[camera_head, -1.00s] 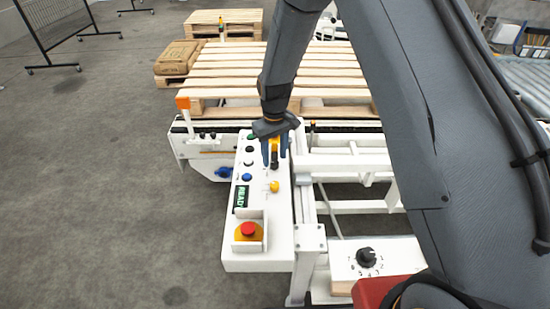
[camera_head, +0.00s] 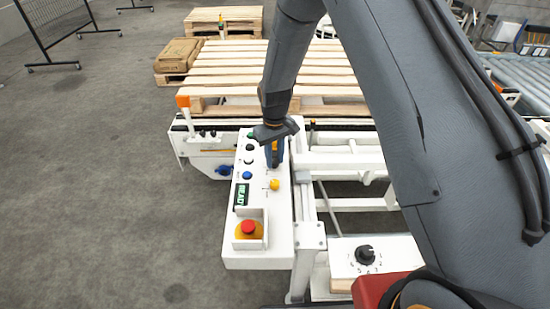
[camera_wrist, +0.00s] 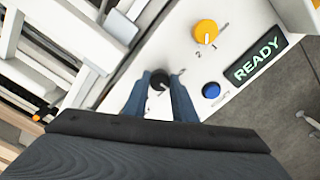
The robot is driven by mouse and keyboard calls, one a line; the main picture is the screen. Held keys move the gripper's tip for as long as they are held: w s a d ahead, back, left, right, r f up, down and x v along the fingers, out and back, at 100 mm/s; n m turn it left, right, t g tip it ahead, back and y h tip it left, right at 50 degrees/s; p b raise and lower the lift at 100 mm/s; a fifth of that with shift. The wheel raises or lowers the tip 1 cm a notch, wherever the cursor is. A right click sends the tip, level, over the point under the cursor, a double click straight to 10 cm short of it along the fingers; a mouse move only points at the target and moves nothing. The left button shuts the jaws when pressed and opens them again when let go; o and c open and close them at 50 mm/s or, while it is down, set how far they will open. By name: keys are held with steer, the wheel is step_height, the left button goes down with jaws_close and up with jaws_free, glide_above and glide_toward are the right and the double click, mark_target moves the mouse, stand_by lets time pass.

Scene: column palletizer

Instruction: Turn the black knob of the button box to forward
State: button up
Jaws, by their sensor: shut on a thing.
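The white button box (camera_head: 258,258) stands at the middle of the head view, with several buttons and knobs on its top. My gripper (camera_head: 274,163) points down over the box's far right part. In the wrist view its two blue fingers (camera_wrist: 168,92) are shut on the black knob (camera_wrist: 158,80), one at each side.
A yellow knob (camera_head: 274,184), a blue button (camera_wrist: 211,90) and a green READY display (camera_wrist: 255,60) are close by. A red emergency button (camera_head: 248,227) sits inside a white guard at the near end. Wooden pallets (camera_head: 300,78) lie behind the box.

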mark_target(274, 161)
steer(key=shift+m, duration=0.3)
steer(key=m+b, duration=0.1)
steer(key=m, duration=0.2)
steer(key=shift+m, duration=0.3)
steer(key=shift+m+b, duration=0.35)
steer(key=shift+m, duration=1.95)
steer(key=o, duration=1)
steer(key=shift+o, duration=0.2)
steer(key=shift+r+b, duration=1)
steer(key=shift+r, duration=2.9)
